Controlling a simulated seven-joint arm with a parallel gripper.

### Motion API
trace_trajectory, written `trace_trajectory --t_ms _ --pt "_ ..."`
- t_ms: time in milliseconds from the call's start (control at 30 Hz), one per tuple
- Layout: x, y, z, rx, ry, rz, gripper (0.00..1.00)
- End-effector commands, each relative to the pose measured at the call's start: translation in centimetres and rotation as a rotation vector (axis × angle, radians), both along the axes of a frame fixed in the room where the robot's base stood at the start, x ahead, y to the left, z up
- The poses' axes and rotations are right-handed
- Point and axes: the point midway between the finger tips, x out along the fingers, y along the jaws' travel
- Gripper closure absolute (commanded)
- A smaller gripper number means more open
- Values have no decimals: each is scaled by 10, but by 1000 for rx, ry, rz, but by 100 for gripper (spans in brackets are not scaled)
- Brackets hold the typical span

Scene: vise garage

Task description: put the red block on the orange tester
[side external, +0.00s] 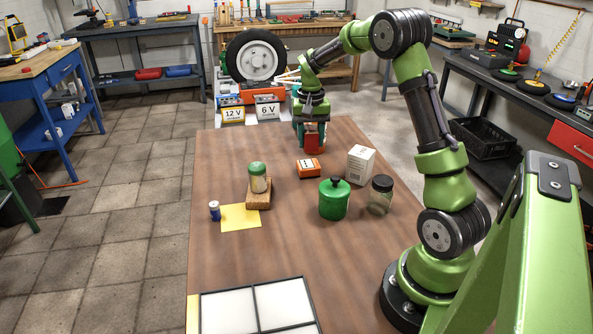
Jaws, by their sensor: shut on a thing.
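The red block (312,141) is between the fingers of my gripper (311,147), which is shut on it near the far end of the brown table (225,170). The fingers hide parts of the block's sides. I cannot tell for certain whether its underside touches the table. The orange tester (307,168) is a small orange box with a pale label on top, lying on the table. It is nearer the camera than the block and apart from it. Nothing rests on it.
Right of the tester stands a white box (360,165); nearer are a green canister (333,200) and a black-lidded jar (380,195). Left are a green-lidded jar (258,178) on a wooden block (259,200), a yellow sheet (240,218) and a small blue-white cylinder (214,210).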

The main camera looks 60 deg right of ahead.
Motion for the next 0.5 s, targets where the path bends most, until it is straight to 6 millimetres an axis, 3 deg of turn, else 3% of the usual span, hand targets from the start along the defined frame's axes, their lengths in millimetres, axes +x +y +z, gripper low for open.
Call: trace_trajectory --t_ms 33,100,267,500 --pt "6 -15 4 -2 -7 16 86" --pt "13 -25 11 -5 -15 54 86" --pt "22 -28 27 -1 -28 148 86" --pt "20 -26 -12 9 -19 177 86"
